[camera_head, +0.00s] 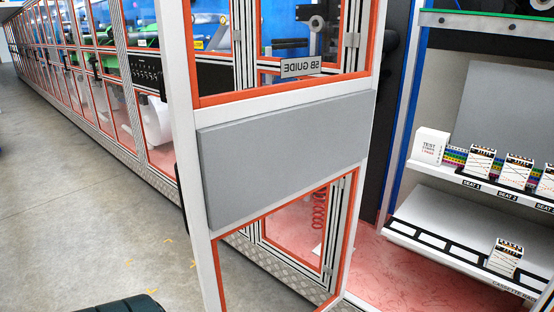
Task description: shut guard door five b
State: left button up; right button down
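The guard door (285,150) stands open in the middle of the view, swung out from the machine. It has a pale frame, orange-edged clear windows above and below, and a plain grey middle panel. The open bay (385,255) lies to the right of the door, with a reddish floor. Neither of my grippers is in view.
Inside the bay, a shelf (430,172) holds a white box (428,147) and several striped cassettes (481,162); another cassette (506,257) is lower down. A row of closed guard panels (85,80) recedes left. The grey floor (70,210) there is mostly clear, with small yellow scraps.

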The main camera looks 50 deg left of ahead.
aim_at(244, 157)
jog(key=k+j+z, duration=0.1)
jog(key=j, duration=0.3)
jog(key=k+j, duration=0.2)
jog(key=j, duration=0.2)
jog(key=k+j+z, duration=0.15)
jog(key=j, duration=0.2)
jog(key=k+j+z, duration=0.1)
jog(key=j, duration=0.3)
jog(key=k+j, duration=0.25)
jog(key=j+z, duration=0.1)
jog(key=j, duration=0.6)
jog(key=j+z, duration=0.1)
jog(key=j, duration=0.55)
jog(key=k+j, duration=0.15)
jog(key=j, duration=0.5)
jog(key=j+z, duration=0.15)
jog(key=j, duration=0.55)
jog(key=l+z, duration=0.2)
jog(key=j, duration=0.1)
